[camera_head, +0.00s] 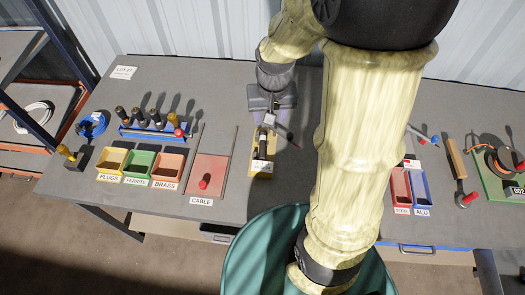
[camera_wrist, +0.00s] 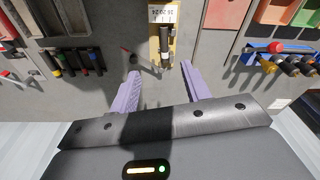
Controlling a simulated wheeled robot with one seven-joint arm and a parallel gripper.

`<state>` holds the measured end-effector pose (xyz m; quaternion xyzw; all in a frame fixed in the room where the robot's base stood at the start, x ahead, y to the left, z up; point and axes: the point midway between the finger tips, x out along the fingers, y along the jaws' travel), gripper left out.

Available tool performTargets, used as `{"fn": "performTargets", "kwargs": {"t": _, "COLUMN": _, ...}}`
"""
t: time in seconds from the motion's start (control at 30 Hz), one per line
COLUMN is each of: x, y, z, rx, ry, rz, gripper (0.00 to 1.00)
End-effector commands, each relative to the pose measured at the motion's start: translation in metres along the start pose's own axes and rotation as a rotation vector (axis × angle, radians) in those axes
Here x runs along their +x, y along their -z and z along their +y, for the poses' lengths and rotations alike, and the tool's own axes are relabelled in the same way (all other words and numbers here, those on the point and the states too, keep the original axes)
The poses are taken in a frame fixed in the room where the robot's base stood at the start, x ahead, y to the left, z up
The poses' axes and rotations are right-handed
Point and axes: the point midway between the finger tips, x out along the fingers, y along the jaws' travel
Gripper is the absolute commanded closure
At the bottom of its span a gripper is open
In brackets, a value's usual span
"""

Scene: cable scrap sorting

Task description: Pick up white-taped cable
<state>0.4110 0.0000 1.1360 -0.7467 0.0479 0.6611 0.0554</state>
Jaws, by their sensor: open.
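My gripper (camera_wrist: 162,80) is open and empty, its two pale purple fingers spread apart above the table. In the head view it hangs over the back middle of the table, partly hidden by my arm. A short black cable piece (camera_wrist: 165,45) lies on a small wooden board (camera_wrist: 153,38) with a white number label, just beyond the gap between the fingers. The board (camera_head: 262,168) also shows in the head view, with the dark piece (camera_head: 263,146) on it. A thin dark stick (camera_wrist: 129,57) with a reddish part lies beside the board.
The red CABLE tray (camera_head: 207,172) and the PLUGS, green and BRASS bins (camera_head: 168,167) stand left of the board. A blue rack (camera_head: 150,130) of upright dark pieces stands behind the bins. Red and blue bins (camera_head: 420,188) are at right.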

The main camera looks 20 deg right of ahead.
Motion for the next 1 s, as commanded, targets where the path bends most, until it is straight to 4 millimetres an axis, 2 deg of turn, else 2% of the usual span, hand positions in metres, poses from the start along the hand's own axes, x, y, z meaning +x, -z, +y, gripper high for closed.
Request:
{"fn": "performTargets", "kwargs": {"t": 0.03, "x": 0.026, "y": 0.013, "z": -0.002, "rx": 0.029, "ry": -0.004, "rz": -0.024, "gripper": 0.53}}
{"fn": "performTargets", "kwargs": {"t": 0.1, "x": 0.042, "y": 0.027, "z": -0.004, "rx": 0.072, "ry": -0.011, "rz": -0.056, "gripper": 0.53}}
{"fn": "performTargets", "kwargs": {"t": 0.2, "x": 0.058, "y": 0.043, "z": -0.007, "rx": 0.118, "ry": -0.02, "rz": -0.091, "gripper": 0.53}}
{"fn": "performTargets", "kwargs": {"t": 0.3, "x": 0.066, "y": 0.053, "z": -0.009, "rx": 0.146, "ry": -0.026, "rz": -0.111, "gripper": 0.53}}
{"fn": "performTargets", "kwargs": {"t": 0.73, "x": 0.067, "y": 0.055, "z": -0.009, "rx": 0.157, "ry": -0.029, "rz": -0.12, "gripper": 0.53}}
{"fn": "performTargets", "kwargs": {"t": 0.87, "x": 0.081, "y": 0.053, "z": -0.009, "rx": 0.157, "ry": -0.03, "rz": -0.123, "gripper": 0.53}}
{"fn": "performTargets", "kwargs": {"t": 1.0, "x": 0.105, "y": 0.049, "z": -0.008, "rx": 0.157, "ry": -0.031, "rz": -0.125, "gripper": 0.53}}
